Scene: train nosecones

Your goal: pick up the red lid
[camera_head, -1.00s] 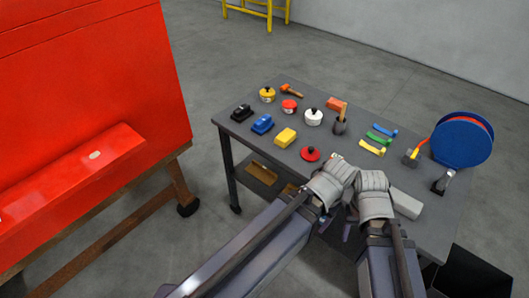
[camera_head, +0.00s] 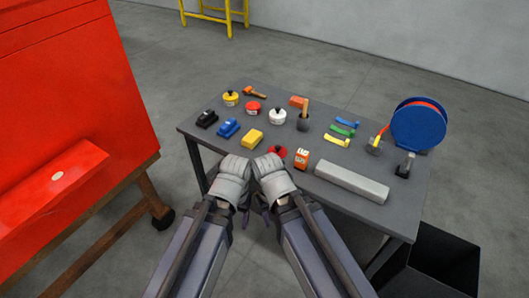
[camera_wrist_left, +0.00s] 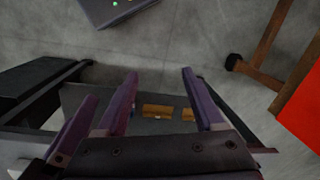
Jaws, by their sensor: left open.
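The red lid (camera_head: 277,151) lies near the front edge of the grey table (camera_head: 228,108). It is small and round with a dark knob, and my right wrist partly covers it. My left gripper (camera_head: 244,212) is at the table's front edge, left of the lid and nearer to me. Its two purple fingers stand apart with nothing between them in the left wrist view (camera_wrist_left: 160,74). My right gripper (camera_head: 266,208) is close beside it; its fingers are mostly hidden and its opening is unclear.
Behind the lid are a yellow block (camera_head: 252,139), a red pot (camera_head: 252,108) and a white pot (camera_head: 278,116). An orange box (camera_head: 302,158) and a grey bar (camera_head: 351,182) lie to its right. A big red panel (camera_head: 75,95) stands left. Brown pieces (camera_wrist_left: 158,111) lie on the lower shelf.

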